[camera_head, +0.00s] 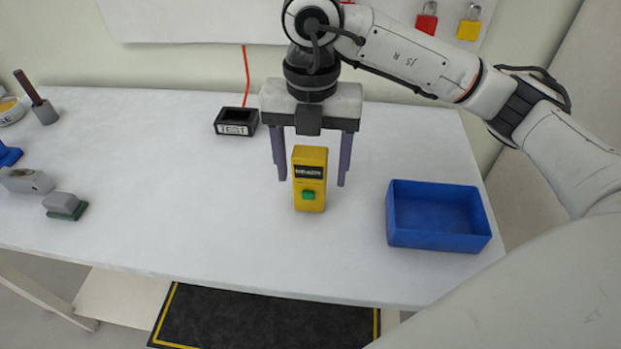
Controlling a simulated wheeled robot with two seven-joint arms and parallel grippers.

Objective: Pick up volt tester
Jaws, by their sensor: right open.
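The volt tester (310,193) looks like a yellow upright box with a dark label and a green button on its front. It stands on the white table (190,223) near the middle of the head view. My right gripper (311,182) points down over it and is open. One finger shows to the left of the tester and one to the right, with a visible gap on each side. Whether the fingers are level with it in depth or a little behind it is hard to tell. My left gripper does not show.
A blue open bin (437,241) stands to the right of the tester. A black box marked TEST (236,121) with a red cord sits behind it to the left. Several small items, including a grey and green block (65,205), lie at the far left. The table between is clear.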

